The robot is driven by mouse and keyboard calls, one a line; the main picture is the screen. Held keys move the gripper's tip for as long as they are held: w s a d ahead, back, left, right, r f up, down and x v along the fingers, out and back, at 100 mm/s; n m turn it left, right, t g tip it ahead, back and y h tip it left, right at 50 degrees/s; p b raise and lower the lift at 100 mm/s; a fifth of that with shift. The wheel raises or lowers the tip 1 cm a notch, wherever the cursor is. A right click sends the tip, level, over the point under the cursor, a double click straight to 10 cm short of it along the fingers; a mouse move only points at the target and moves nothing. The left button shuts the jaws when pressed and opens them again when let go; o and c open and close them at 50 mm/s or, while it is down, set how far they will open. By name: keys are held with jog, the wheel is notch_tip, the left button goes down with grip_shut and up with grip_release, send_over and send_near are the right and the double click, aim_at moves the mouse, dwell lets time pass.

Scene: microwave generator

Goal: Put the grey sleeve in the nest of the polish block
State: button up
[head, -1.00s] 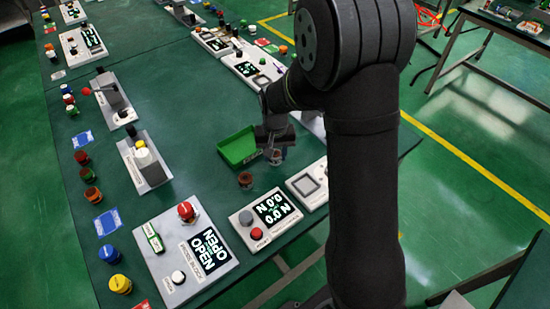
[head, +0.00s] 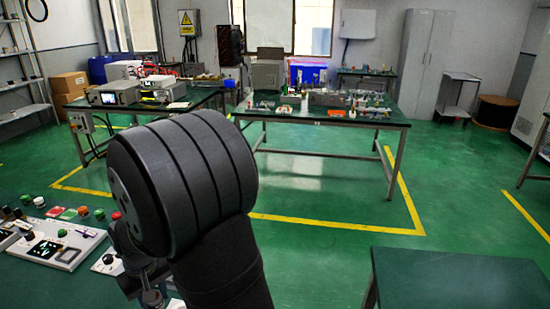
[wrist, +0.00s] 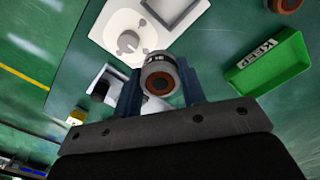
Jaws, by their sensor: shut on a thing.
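My gripper (wrist: 162,85) is shut on a short grey cylinder with a brown-orange end (wrist: 158,68), which looks like the grey sleeve. It sits between the two dark blue fingers, above the green table. In the head view, my arm's big joint covers much of the left, and the held part cannot be made out. I cannot tell the polish block from the frames. A white fixture with a round raised part (wrist: 128,42) lies beyond the fingertips in the wrist view, its label unreadable.
A green tray with a lettered label (wrist: 265,62) lies right of the fingers. Another round brown-orange part (wrist: 289,4) is at the top edge. A white panel with a dark display (head: 50,250) stands on the table at the left. Another bench (head: 320,115) stands farther off.

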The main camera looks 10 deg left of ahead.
jog(key=w+d+f+m, duration=0.3)
jog(key=w+d+f, duration=0.1)
jog(key=w+d, duration=0.45)
jog(key=w+d+f+m, duration=0.3)
jog(key=w+d+f, duration=0.1)
jog(key=w+d, duration=0.45)
jog(key=w+d+f+m, duration=0.2)
jog(key=w+d+f, duration=0.1)
jog(key=d, duration=0.7)
jog(key=w+d+f+m, duration=0.3)
jog(key=d, duration=0.8)
jog(key=shift+w+f+m, duration=0.15)
jog(key=shift+w+m, duration=0.15)
jog(key=shift+w, duration=0.1)
